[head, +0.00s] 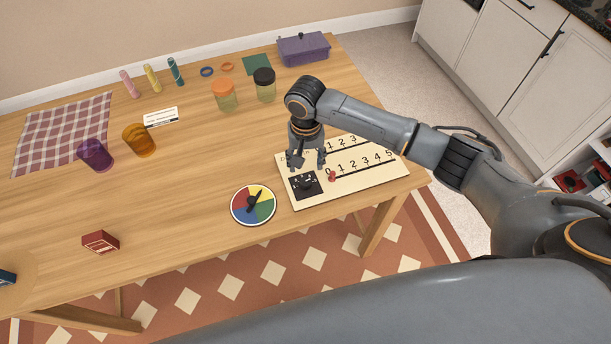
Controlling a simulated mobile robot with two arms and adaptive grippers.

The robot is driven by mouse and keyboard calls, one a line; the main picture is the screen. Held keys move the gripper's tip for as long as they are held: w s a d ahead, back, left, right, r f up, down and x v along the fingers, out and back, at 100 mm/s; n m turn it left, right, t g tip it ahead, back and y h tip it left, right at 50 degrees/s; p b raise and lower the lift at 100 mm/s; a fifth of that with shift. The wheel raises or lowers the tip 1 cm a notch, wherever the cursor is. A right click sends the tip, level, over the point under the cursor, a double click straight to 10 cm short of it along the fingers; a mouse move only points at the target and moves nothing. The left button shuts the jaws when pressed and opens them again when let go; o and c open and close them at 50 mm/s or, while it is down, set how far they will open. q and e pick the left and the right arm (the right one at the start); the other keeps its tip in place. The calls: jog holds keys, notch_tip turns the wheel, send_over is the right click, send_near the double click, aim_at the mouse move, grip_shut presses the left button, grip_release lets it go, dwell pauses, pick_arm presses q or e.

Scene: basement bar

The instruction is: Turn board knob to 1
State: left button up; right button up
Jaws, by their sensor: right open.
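The cream board (370,187) lies near the right end of the wooden table. It has two numbered slots and a black square dial plate with a dark knob (306,182) at its left front corner. A small red slider (332,176) sits near the 0 of the front slot. The knob's pointer setting is too small to read. My right gripper (308,163) points down over the board's left part, just behind the knob and apart from it in the picture. It is open and appears empty. It hides part of the rear slot. My left gripper is not in view.
A colored spinner disc (253,205) lies just left of the board. Jars with orange (224,94) and black (264,84) lids stand behind. A purple box (303,48) stands at the back. The table's front middle is mostly clear.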

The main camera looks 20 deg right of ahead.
aim_at(306, 181)
notch_tip(306, 181, down, 8)
jog(key=shift+r, duration=0.1)
jog(key=shift+c, duration=0.4)
grip_shut()
